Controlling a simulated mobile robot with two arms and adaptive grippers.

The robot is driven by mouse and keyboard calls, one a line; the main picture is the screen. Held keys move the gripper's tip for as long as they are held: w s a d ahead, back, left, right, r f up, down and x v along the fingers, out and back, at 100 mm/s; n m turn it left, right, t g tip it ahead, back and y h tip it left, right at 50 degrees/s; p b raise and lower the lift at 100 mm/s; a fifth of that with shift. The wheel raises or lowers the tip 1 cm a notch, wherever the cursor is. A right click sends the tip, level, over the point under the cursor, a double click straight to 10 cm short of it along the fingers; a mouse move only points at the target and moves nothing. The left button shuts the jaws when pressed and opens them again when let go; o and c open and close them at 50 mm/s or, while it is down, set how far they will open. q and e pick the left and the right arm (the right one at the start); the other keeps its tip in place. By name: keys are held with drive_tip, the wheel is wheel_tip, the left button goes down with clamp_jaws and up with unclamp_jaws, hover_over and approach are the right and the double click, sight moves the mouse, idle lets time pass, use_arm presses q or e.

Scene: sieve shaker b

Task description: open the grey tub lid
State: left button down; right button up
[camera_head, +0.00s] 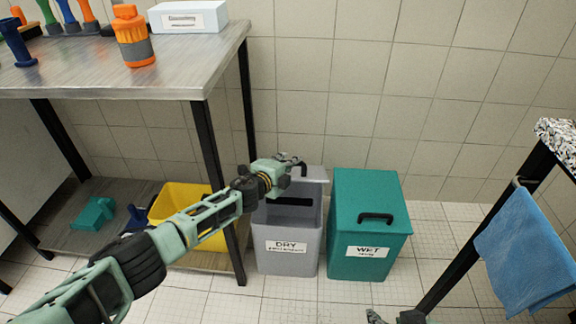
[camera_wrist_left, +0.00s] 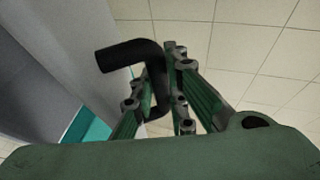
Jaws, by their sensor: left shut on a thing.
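The grey tub (camera_head: 287,262) marked DRY stands on the floor between the table and the teal tub. Its grey lid (camera_head: 316,173) is raised at the back, and a dark opening shows below it. My left gripper (camera_head: 291,160) is at the lid and covers part of it. In the left wrist view, my left gripper (camera_wrist_left: 163,92) is shut on the lid's black bent handle (camera_wrist_left: 128,56), which passes between the fingers. A small part of my right gripper (camera_head: 376,317) shows at the bottom edge; its jaws are unclear.
The teal tub (camera_head: 368,210) marked WET stands close on the right, its lid shut. A metal table (camera_head: 190,75) with black legs is at the left, with a yellow bin (camera_head: 180,198) on its lower shelf. A blue cloth (camera_head: 528,255) hangs at the right.

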use_arm(q)
drive_tip(key=shift+w+a+r, duration=0.1)
drive_tip(key=shift+w+r, duration=0.25)
drive_tip(key=shift+r, duration=0.35)
use_arm(e)
drive_tip(key=shift+s+d+f, duration=0.1)
drive_tip(key=shift+s, duration=0.15)
use_arm(q)
drive_tip(key=c, duration=2)
unclamp_jaws()
drive_tip(key=shift+c, duration=0.2)
drive_tip(key=shift+s, duration=0.1)
